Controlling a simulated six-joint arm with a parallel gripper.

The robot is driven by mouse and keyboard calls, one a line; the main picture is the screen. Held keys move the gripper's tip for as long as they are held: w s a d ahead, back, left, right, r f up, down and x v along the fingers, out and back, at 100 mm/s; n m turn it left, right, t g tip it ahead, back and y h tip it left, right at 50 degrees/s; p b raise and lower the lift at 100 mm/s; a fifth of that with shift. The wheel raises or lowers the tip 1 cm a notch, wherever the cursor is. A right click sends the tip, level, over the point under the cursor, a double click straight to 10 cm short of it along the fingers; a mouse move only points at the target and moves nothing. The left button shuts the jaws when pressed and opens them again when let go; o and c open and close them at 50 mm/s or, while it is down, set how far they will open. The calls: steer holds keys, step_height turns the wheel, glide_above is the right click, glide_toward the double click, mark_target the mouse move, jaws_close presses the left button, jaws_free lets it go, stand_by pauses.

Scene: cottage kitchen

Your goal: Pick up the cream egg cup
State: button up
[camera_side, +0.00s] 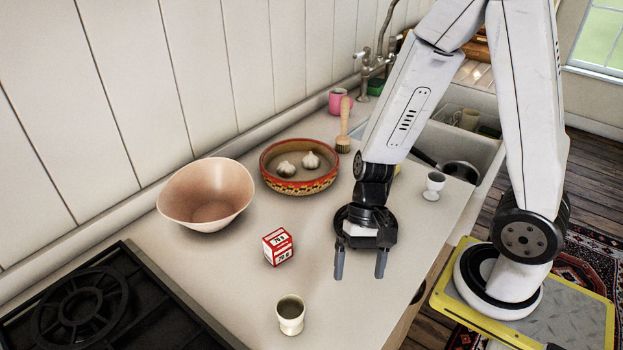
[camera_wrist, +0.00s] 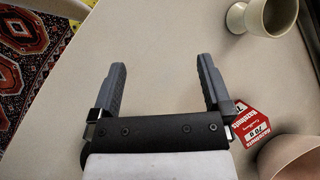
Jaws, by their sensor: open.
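The cream egg cup (camera_side: 290,315) stands upright and empty on the worktop, near the bottom middle of the side view. In the wrist view the cream egg cup (camera_wrist: 240,18) is at the top right, partly cut off by the edge. My gripper (camera_side: 360,277) points down above the worktop, to the right of and behind the cup in the side view. It is open, with nothing between the fingers in the wrist view (camera_wrist: 161,62).
A red and white box (camera_side: 278,247) sits behind the cream cup. A pinkish bowl (camera_side: 185,205) and a patterned dish (camera_side: 273,185) with garlic stand further back. A brush (camera_side: 344,138) stands near the sink (camera_side: 480,145). The black hob (camera_side: 110,300) is at the left.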

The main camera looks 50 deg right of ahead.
mark_target(282, 320)
steer(key=a+m+y, duration=0.3)
steer(key=shift+s+a+m, duration=0.1)
steer(key=shift+a+m, duration=0.2)
steer(key=shift+a, duration=0.1)
steer(key=w+a+m+t+y, duration=0.1)
steer(key=a+m+t+y, duration=0.1)
steer(key=m, duration=0.1)
steer(key=w+m+y, duration=0.1)
steer(key=m, duration=0.1)
steer(key=shift+w+a+r+t+y, duration=0.2)
steer(key=shift+w+a+t+y, duration=0.15)
steer(key=shift+a+t+y, duration=0.05)
steer(key=shift+w+a+m+t+y, duration=0.2)
steer(key=shift+w+m+t+y, duration=0.2)
steer(key=shift+w+m+t, duration=0.6)
steer(key=shift+s+a, duration=0.1)
steer(key=shift+x, duration=1.2)
steer(key=shift+a+f, duration=0.1)
steer(key=shift+x, duration=2.45)
steer(key=shift+c, duration=0.2)
